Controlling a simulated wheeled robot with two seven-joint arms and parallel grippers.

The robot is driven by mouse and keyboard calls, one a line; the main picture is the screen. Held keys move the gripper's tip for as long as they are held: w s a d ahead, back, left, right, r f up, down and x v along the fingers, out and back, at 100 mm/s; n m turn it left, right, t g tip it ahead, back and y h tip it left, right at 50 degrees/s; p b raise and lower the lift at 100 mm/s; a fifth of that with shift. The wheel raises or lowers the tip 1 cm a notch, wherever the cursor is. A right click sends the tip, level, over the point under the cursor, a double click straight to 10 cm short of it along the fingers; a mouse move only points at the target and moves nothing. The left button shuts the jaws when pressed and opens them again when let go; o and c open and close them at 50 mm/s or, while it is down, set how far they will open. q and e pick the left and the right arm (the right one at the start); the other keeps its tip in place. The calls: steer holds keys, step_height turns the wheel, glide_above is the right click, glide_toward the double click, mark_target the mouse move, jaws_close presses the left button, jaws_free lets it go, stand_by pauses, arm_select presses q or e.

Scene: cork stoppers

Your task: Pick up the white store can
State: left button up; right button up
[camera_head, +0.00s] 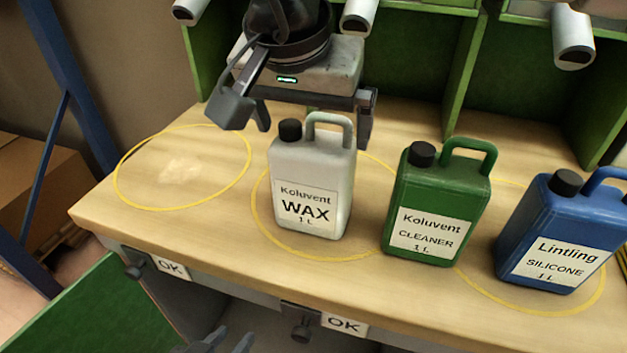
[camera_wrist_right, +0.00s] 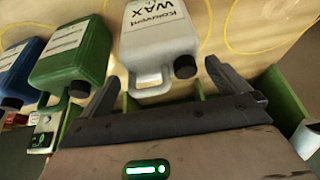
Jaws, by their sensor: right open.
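The white can (camera_head: 318,168) is labelled Koluvent WAX and stands upright on the wooden bench, with a dark cap and a handle on top. My right gripper (camera_head: 314,138) is open behind it, its fingers apart near the can's top. In the right wrist view the white can (camera_wrist_right: 160,42) shows between the open fingers (camera_wrist_right: 161,72), with its handle and cap facing the gripper; no grip on it shows. My left gripper (camera_head: 228,342) shows only as dark tips at the bottom edge; its opening cannot be made out.
A green cleaner can (camera_head: 475,185) and a blue silicone can (camera_head: 535,220) stand to the right on the bench (camera_head: 220,225). An empty yellow ring (camera_head: 118,190) with a pale smear lies left. Green shelf dividers (camera_head: 465,75) rise behind. Drawer knobs (camera_head: 302,330) stick out in front.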

mark_target(313, 141)
steer(key=x, duration=0.5)
steer(key=c, duration=1.3)
steer(key=shift+w+r, duration=0.1)
steer(key=shift+r, duration=0.05)
steer(key=c, duration=0.4)
